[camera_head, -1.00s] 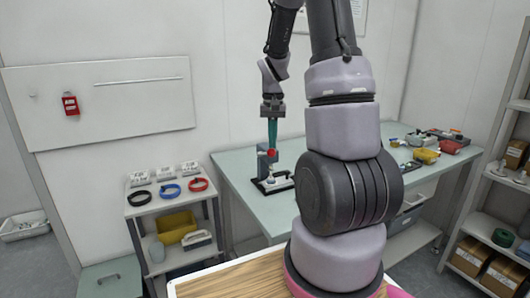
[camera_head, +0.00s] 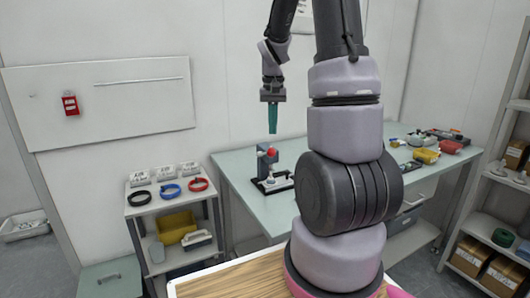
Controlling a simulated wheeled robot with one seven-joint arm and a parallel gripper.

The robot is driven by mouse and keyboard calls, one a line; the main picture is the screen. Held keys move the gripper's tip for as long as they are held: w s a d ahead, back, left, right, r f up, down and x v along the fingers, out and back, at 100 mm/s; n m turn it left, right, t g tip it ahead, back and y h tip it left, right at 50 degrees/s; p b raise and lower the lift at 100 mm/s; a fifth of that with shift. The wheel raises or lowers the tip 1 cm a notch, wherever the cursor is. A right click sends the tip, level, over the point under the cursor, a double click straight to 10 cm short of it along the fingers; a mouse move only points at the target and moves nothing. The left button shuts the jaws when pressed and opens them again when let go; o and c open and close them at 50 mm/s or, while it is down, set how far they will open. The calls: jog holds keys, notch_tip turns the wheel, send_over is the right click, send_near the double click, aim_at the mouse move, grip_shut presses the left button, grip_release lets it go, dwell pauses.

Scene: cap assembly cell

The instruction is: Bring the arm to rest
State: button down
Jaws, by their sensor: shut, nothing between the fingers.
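My gripper (camera_head: 272,118), with teal fingers, hangs pointing down in front of the white wall. It is shut and empty. It is above a small press-like fixture (camera_head: 268,165) with a red knob on the pale green workbench, with a clear gap between the fingertips and the knob. My arm rises in the middle of the picture and hides part of the bench.
A small shelf cart (camera_head: 150,208) at left holds black, blue and red rings, with a yellow bin (camera_head: 176,227) below. Tools and a yellow case (camera_head: 426,156) lie on the bench's right side. A shelf rack with cardboard boxes (camera_head: 471,256) stands at far right.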

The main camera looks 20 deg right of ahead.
jog(key=s+a+r+t+y, duration=0.1)
jog(key=s+a+r+t, duration=0.2)
jog(key=s+a+r, duration=0.3)
jog(key=s+a+r+n+t+y, duration=0.1)
jog(key=s+a+r+t, duration=0.3)
jog(key=s+a+r, duration=0.3)
jog(key=s+r, duration=0.4)
jog(key=s, duration=0.1)
jog(key=shift+s+a+r, duration=0.15)
jog(key=shift+s+a, duration=0.05)
jog(key=shift+s, duration=0.2)
